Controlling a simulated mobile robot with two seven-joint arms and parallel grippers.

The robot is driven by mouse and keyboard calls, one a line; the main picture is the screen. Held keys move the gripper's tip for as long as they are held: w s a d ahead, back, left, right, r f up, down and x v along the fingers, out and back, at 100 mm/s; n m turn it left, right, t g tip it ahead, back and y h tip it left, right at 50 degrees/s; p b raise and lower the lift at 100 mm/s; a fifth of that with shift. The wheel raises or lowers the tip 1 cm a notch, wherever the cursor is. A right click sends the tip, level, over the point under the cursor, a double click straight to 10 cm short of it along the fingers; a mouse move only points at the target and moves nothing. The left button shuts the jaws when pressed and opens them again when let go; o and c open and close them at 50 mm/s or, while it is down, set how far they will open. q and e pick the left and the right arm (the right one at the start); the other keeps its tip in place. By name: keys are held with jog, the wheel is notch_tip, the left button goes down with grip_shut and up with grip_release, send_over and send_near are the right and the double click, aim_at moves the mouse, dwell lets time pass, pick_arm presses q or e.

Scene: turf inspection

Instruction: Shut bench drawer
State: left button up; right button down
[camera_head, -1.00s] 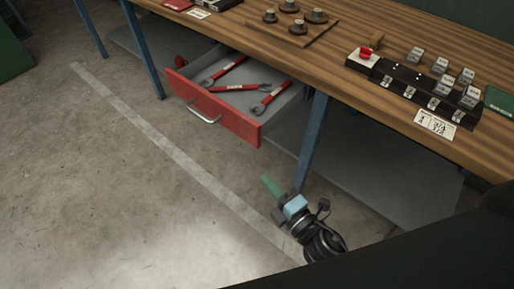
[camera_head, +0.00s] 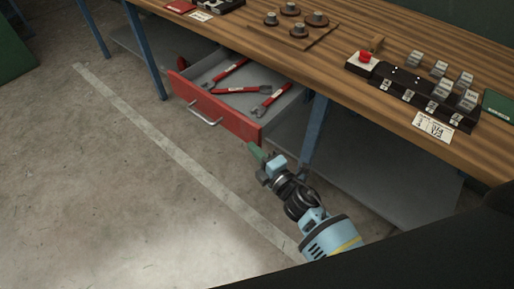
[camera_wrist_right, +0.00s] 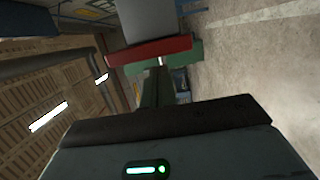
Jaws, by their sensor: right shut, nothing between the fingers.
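The bench drawer (camera_head: 213,107) stands open below the wooden bench top, its red front with a metal handle (camera_head: 205,115) pulled out well clear of the bench. Several red-handled tools (camera_head: 240,90) lie in its grey tray. My right gripper (camera_head: 257,152), with green fingers, is shut and empty, just below the near right corner of the drawer front. Whether it touches the front cannot be told. In the right wrist view the red drawer front (camera_wrist_right: 150,53) crosses ahead of the green fingers (camera_wrist_right: 155,90). My left gripper is not in view.
A blue bench leg (camera_head: 314,130) and a grey lower shelf (camera_head: 375,165) are right of the drawer. On the bench top (camera_head: 335,70) are a red button box (camera_head: 363,60), metal blocks and round weights. The concrete floor in front of the drawer is clear.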

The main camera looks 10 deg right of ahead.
aim_at(302, 97)
jog(key=shift+w+d, duration=0.2)
dwell(0.3)
jog(key=shift+w+d, duration=0.3)
jog(key=shift+d, duration=0.2)
jog(key=w+d, duration=0.2)
jog(key=d, duration=0.1)
jog(key=w+d+b, duration=0.1)
jog(key=w+d, duration=0.2)
jog(key=d, duration=0.1)
jog(key=w+d+b, duration=0.1)
jog(key=w+d, duration=0.2)
jog(key=d, duration=0.1)
jog(key=shift+w+d+f, duration=0.1)
jog(key=shift+d+f, duration=0.05)
jog(key=w+d+b, duration=0.1)
jog(key=d, duration=0.1)
jog(key=w+d+b, duration=0.1)
jog(key=w+d, duration=0.1)
jog(key=w+d+b, duration=0.1)
jog(key=w+d, duration=0.1)
jog(key=d, duration=0.1)
jog(key=shift+w+d+b, duration=0.2)
jog(key=shift+b, duration=0.15)
jog(key=shift+d+r, duration=0.1)
jog(key=shift+r, duration=0.15)
jog(key=shift+w+d+r, duration=0.1)
